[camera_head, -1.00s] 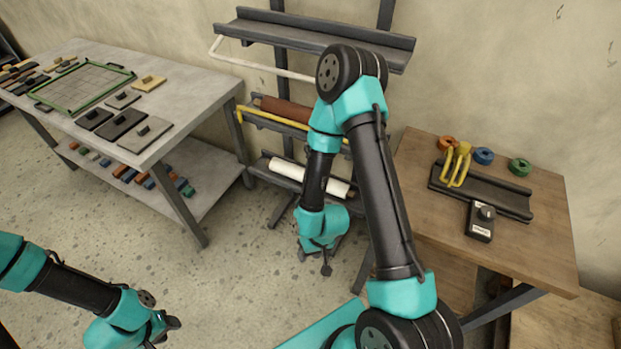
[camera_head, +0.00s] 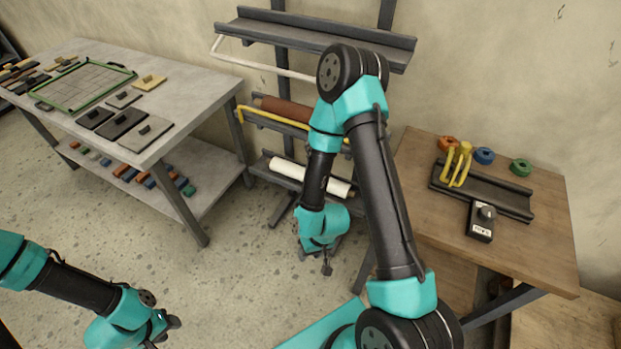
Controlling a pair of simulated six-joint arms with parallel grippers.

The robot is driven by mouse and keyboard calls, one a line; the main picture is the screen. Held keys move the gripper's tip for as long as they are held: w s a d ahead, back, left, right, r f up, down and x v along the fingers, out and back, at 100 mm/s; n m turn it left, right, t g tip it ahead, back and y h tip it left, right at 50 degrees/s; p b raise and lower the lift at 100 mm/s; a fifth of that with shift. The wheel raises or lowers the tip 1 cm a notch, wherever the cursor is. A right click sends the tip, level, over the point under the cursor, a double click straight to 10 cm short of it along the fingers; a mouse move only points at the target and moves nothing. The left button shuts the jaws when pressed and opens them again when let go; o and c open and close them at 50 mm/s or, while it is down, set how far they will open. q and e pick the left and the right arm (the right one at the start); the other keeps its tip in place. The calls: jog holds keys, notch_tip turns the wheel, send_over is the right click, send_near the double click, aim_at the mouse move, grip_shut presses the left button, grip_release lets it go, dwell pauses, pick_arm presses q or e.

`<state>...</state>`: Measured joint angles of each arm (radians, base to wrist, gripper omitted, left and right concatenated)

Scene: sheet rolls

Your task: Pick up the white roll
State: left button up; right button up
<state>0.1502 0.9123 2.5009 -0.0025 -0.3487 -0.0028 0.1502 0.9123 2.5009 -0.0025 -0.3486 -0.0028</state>
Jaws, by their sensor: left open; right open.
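The white roll (camera_head: 288,169) lies on the lowest shelf of the dark rack, with a brown core end showing at its right. Part of it is hidden behind my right forearm. My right gripper (camera_head: 327,268) points down in front of the rack, below and apart from the roll. It is open and holds nothing that I can see. My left gripper (camera_head: 172,322) is low at the bottom left, over the floor, far from the roll. It is open and appears empty.
A brown roll (camera_head: 286,111) lies on the middle shelf behind a yellow bar (camera_head: 262,118). The top shelf (camera_head: 310,38) is empty. A grey table (camera_head: 200,90) stands left, a wooden table (camera_head: 530,255) right with tape rolls and a black tray. Floor between is clear.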

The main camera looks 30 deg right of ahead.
pick_arm(q)
jog(key=shift+o, duration=0.2)
jog(key=o, duration=0.9)
jog(key=shift+w, duration=0.1)
